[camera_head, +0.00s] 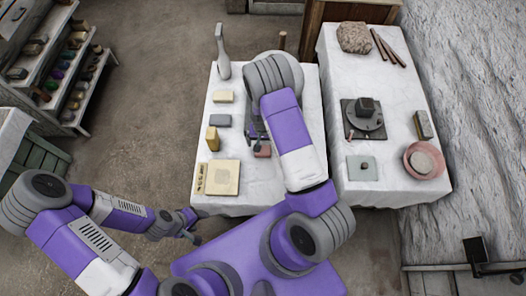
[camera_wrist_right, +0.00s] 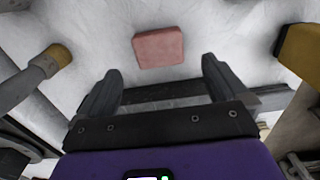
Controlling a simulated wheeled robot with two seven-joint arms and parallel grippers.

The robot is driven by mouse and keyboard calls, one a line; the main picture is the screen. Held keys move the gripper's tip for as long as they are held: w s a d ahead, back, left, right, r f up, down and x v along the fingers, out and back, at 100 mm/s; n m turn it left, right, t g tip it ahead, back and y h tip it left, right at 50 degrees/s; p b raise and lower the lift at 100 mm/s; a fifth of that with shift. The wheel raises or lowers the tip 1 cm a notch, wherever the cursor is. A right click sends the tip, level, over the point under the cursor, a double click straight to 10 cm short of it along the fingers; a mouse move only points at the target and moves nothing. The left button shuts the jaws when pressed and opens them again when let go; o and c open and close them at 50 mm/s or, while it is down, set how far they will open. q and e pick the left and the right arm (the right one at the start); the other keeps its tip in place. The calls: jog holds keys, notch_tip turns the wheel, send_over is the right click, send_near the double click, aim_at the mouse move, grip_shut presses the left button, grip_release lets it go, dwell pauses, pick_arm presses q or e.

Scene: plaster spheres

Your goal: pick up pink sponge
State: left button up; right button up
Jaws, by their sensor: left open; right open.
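The pink sponge (camera_wrist_right: 158,47) is a flat block lying on the white cloth, seen beyond and between the fingertips in the right wrist view. In the head view the sponge (camera_head: 263,151) shows partly beside my right arm. My right gripper (camera_wrist_right: 160,78) is open with nothing between its fingers, pointing toward the sponge and apart from it. In the head view my right gripper (camera_head: 254,138) is over the table, partly hidden by the arm. My left gripper (camera_head: 192,228) is open and empty, in front of the table at the lower left.
The white-clothed table (camera_head: 228,203) holds a yellow block (camera_head: 212,139), a grey block (camera_head: 220,121), a cream block (camera_head: 223,97), a pale square board (camera_head: 222,178) and a grey bottle (camera_head: 222,52). A second table (camera_head: 389,193) stands to the right with several items. Shelves stand at left.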

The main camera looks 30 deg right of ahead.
aim_at(263, 149)
notch_tip(263, 149, down, 5)
jog(key=shift+s+f+b, duration=0.15)
jog(key=shift+b, duration=0.6)
jog(key=shift+c, duration=0.5)
jog(key=c, duration=0.9)
notch_tip(263, 149, up, 10)
jog(key=p, duration=0.3)
jog(key=shift+c, duration=0.2)
jog(key=shift+o, duration=1.3)
jog(key=shift+c, duration=0.9)
